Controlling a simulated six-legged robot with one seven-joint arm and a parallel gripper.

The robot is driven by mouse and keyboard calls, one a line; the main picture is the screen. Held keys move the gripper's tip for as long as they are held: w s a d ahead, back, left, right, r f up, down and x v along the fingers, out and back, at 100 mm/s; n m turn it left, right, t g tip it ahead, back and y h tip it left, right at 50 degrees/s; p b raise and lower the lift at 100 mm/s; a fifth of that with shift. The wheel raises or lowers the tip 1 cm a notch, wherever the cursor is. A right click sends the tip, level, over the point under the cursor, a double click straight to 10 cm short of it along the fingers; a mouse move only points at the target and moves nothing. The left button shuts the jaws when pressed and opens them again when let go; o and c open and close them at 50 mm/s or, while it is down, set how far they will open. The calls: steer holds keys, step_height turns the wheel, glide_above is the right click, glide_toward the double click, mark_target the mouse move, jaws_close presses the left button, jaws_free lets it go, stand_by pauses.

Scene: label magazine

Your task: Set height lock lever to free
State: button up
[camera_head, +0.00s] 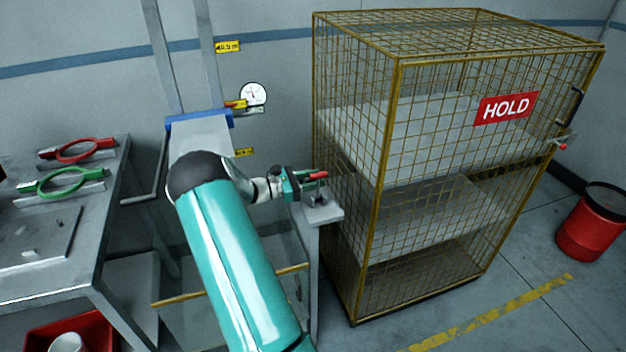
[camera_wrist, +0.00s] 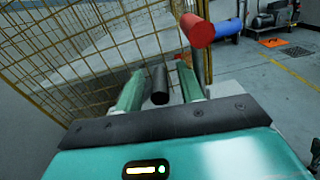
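A lever with a red grip (camera_head: 316,176) stands at a small grey bracket on top of a post (camera_head: 325,213), left of the wire cage. I take it for the height lock lever; no marking on it is readable. A red cylinder end (camera_wrist: 197,31) shows in the wrist view, beyond and to the right of the fingers. My gripper (camera_head: 291,183) is right at the lever. In the wrist view my gripper (camera_wrist: 158,88) has its two green fingers apart, with a dark round rod (camera_wrist: 160,84) between them. I see gaps beside the rod. The lever's base is partly hidden.
A wire cage (camera_head: 398,150) with a red HOLD sign (camera_head: 506,107) stands close on the right. A blue-edged platform (camera_head: 200,120) and a dial gauge (camera_head: 253,94) are behind my arm. A bench (camera_head: 60,270) stands left. A red drum (camera_head: 590,222) is far right.

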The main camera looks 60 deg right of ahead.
jaws_close()
